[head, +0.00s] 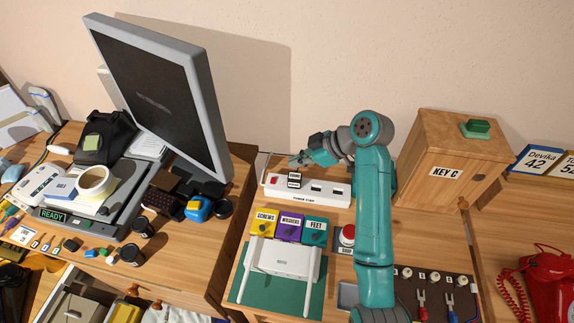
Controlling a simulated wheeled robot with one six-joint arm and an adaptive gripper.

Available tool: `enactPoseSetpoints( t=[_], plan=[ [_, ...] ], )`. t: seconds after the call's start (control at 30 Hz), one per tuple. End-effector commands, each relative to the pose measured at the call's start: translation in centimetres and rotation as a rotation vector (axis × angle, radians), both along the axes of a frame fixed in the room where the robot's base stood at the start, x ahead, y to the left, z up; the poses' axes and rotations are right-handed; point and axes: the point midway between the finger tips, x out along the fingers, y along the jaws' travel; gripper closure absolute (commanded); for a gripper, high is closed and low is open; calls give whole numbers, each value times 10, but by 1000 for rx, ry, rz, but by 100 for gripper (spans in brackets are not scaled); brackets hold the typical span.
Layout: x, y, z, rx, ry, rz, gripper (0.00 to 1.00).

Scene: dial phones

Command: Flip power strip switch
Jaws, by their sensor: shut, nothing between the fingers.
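The white power strip (325,193) lies on the wooden table in the middle of the head view. A red switch (274,181) shows at its left end, and a dark plug or adapter sits on it near the middle left. My gripper (294,162) is just above and behind the strip's left half, shut and empty. I cannot tell from this view whether it touches the strip. The switch's position is too small to tell.
In front of the strip stand yellow, purple and teal boxes (289,228) and a white router (285,262). A red button (347,235) is beside them. A wooden key box (450,160) stands at right. A monitor (160,95) stands at left.

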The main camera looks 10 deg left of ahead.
Motion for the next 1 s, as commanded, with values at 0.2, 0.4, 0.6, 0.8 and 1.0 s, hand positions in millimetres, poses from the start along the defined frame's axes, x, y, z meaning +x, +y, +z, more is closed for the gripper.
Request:
enactPoseSetpoints(
  t=[0.2, 0.4, 0.6, 0.8, 1.0],
  plan=[
    [-1, -8, 8, -1, -1, -1, 100],
    [-1, -8, 8, -1, 0, 0, 100],
    [7, -8, 9, 0, -1, -1, 100],
    [13, -8, 9, 0, -1, -2, 100],
    [13, -7, 8, 0, -1, -1, 100]
  ],
)
